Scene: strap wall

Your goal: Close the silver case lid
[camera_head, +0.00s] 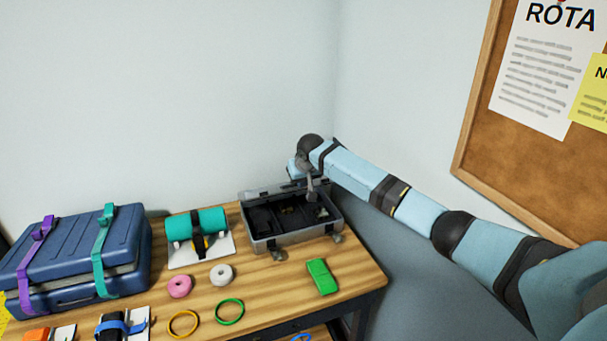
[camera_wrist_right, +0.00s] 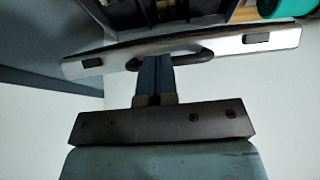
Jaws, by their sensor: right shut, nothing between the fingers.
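The silver case (camera_head: 262,244) sits at the back right of the wooden table, and its dark inside shows. Its lid (camera_head: 258,191) is open, standing at the case's back edge. In the right wrist view the silver lid (camera_wrist_right: 228,44) runs across the upper part, with a dark handle (camera_wrist_right: 200,57). My right gripper (camera_head: 311,193) is over the back right part of the case. Its fingers (camera_wrist_right: 164,62) are shut and empty, with their tips at the handle; I cannot tell if they touch it. My left gripper is out of view.
A blue case (camera_head: 75,255) with purple and teal straps stands at the left. A teal roll (camera_head: 196,222) on a white stand is left of the silver case. A green block (camera_head: 321,277), tape rolls and rings lie in front. Walls are close behind and right.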

